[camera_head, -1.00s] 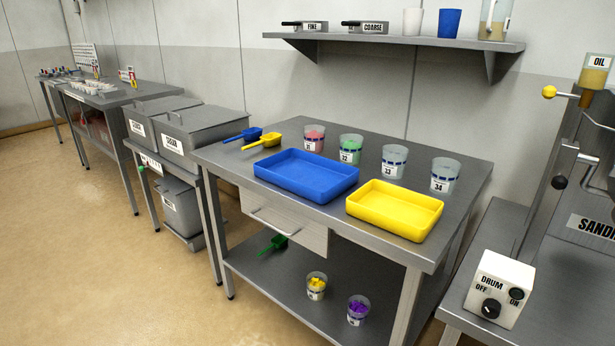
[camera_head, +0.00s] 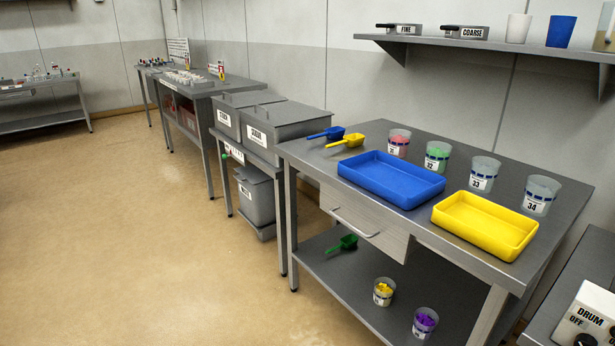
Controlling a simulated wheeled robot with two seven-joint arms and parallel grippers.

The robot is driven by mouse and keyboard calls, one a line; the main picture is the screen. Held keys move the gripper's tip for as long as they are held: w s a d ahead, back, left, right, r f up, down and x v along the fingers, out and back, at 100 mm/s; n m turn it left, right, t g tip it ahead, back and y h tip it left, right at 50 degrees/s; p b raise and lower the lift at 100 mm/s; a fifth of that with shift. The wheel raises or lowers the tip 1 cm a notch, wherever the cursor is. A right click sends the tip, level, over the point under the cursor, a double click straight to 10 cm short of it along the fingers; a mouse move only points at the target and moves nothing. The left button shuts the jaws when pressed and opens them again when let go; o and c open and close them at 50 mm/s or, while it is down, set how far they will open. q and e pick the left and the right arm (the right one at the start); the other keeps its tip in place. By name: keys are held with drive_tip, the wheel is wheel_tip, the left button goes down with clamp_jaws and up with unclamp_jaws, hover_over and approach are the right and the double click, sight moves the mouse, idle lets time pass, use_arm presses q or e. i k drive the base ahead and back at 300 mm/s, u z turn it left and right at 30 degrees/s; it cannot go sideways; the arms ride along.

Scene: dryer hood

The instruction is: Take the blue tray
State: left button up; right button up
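The blue tray (camera_head: 391,181) lies flat and empty on the metal table (camera_head: 419,220), toward its front edge. The yellow tray (camera_head: 485,224) lies on the same table, just to its right, with a small gap between them. Neither of my grippers is in the camera_head view, and nothing touches the blue tray.
A blue scoop (camera_head: 326,133) and a yellow scoop (camera_head: 346,141) lie left of the tray. Several labelled cups, such as cup 33 (camera_head: 483,175), stand behind it. A wall shelf (camera_head: 480,45) hangs above the back. The floor (camera_head: 170,230) in front is clear.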

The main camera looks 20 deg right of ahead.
sight(406, 186)
drive_tip(key=u, duration=0.15)
drive_tip(key=i, duration=3.2)
drive_tip(key=z, duration=4.1)
